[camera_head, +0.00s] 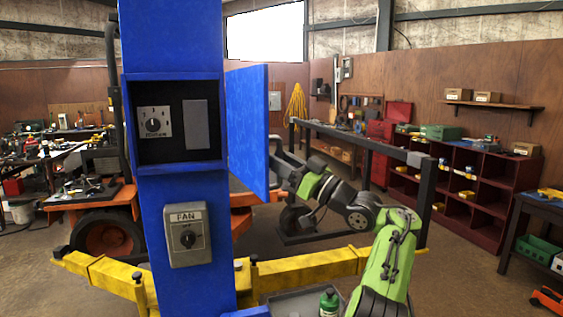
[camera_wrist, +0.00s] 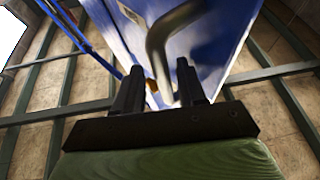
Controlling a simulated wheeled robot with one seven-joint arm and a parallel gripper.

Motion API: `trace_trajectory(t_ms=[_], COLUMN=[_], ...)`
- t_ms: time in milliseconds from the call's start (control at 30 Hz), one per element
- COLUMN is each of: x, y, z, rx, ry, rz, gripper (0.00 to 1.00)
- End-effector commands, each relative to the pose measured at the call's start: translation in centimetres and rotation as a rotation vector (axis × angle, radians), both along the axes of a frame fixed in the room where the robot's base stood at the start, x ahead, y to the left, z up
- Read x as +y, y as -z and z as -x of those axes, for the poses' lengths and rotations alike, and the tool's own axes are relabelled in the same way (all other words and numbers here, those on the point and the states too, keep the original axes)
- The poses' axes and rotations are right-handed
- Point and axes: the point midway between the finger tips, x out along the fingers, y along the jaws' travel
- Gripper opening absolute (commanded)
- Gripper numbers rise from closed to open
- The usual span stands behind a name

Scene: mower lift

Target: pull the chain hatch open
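The blue hatch door (camera_head: 247,130) stands swung out to the right of the blue column, and the box behind it is open to view. Inside the box are a dial switch (camera_head: 155,122) and a grey plate (camera_head: 195,124). In the wrist view the blue door (camera_wrist: 225,40) carries a bent grey handle (camera_wrist: 157,48). My gripper (camera_wrist: 159,70) has its two dark fingers apart, with the handle's lower part showing between them. I cannot tell whether either finger touches it. In the head view the door hides my gripper.
A grey FAN switch box (camera_head: 188,236) is on the column below the opening. Yellow lift arms (camera_head: 305,268) extend from the column's base. A green-capped bottle (camera_head: 329,302) stands on a grey tray at the bottom. A dark red shelf unit (camera_head: 478,185) stands at the right.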

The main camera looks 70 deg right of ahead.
Motion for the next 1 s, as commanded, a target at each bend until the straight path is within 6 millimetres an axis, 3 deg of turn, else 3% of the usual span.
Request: trace_trajectory(t_ms=[267, 800, 1000], x=[0.2, 2.2, 2.5], y=[1.0, 5.3, 6.0], z=[1.5, 12.6, 14.2], rx=[-0.002, -0.003, 0.0], ry=[0.002, 0.001, 0.0], rz=[0.0, -0.002, 0.001], gripper=[0.4, 0.4, 0.4])
